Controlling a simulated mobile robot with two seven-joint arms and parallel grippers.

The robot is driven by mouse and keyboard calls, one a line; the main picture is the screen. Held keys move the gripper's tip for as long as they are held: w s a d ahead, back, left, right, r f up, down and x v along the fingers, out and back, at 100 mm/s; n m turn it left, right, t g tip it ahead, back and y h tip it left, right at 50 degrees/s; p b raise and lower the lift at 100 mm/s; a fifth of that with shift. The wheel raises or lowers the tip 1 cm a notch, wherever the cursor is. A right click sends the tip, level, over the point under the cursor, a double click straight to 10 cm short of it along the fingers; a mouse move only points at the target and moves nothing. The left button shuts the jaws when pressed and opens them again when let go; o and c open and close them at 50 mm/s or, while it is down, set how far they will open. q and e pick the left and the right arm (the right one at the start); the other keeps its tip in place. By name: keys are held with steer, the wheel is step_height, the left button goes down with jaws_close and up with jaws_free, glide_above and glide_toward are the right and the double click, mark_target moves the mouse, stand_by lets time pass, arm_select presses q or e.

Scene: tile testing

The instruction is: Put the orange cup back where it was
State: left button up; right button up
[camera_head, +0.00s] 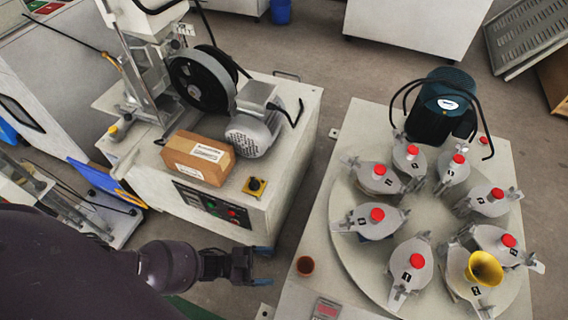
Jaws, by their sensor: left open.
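The small orange cup (305,266) stands upright on the left front edge area of the pale table, outside the round turntable. My left gripper (268,265) comes in from the left and is open and empty. Its fingers point right, toward the cup, with a gap between the fingertips and the cup. My right gripper does not show.
The round turntable (345,245) bears several grey jars with red knobs and a yellow funnel (484,269). A digital display (326,309) lies below the cup. A dark green motor (442,105) stands behind. A machine cabinet with a cardboard box (198,158) is at left.

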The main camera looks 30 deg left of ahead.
arm_select(q)
steer(key=shift+v, duration=1.2)
steer(key=shift+r, duration=0.1)
